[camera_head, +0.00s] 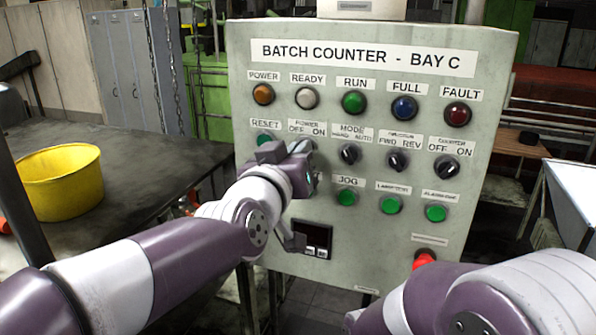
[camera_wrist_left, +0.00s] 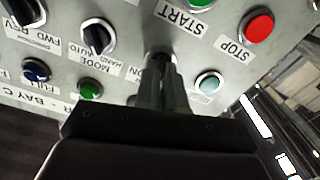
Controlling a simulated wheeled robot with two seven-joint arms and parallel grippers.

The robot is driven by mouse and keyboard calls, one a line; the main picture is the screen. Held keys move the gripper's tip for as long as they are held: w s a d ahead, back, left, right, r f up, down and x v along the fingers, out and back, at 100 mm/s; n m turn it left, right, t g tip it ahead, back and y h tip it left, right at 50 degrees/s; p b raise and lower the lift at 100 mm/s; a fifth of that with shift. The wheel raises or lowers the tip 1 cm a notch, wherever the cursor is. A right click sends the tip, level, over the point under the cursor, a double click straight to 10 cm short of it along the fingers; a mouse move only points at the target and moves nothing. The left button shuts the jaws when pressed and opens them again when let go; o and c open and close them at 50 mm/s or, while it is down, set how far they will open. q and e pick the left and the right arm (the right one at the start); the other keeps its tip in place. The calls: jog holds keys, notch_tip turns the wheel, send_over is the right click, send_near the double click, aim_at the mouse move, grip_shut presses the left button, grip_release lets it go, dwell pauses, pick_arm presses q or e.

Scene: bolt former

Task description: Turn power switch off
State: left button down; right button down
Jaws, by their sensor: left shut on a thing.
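The power switch, labelled POWER OFF ON, is on the upper left of the grey BATCH COUNTER panel (camera_head: 370,240). My left gripper (camera_wrist_left: 163,62) reaches the panel at this switch, and in the head view its wrist hides most of the knob. In the left wrist view the two fingers are close together, shut on the power switch knob (camera_wrist_left: 160,56). Little of the knob shows, so its setting cannot be told. The orange POWER lamp (camera_head: 263,94) is above it. My right arm enters at the bottom right; its gripper is out of view.
The mode selector (camera_head: 350,154) is just right of the power switch, and the teal reset button (camera_head: 264,140) is just left. A red stop button (camera_wrist_left: 257,25) shows in the wrist view. A yellow bucket (camera_head: 62,182) stands on the dark table (camera_head: 135,165) at left.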

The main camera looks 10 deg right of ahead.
pick_arm(q)
jog(key=shift+f+n+b, duration=0.1)
jog(key=shift+n+b, duration=0.7)
jog(key=shift+n, duration=0.6)
jog(key=c, duration=1.2)
grip_release()
jog(key=shift+w, duration=0.1)
jog(key=v, duration=1.2)
jog(key=shift+s+a, duration=0.1)
jog(key=shift+s, duration=0.1)
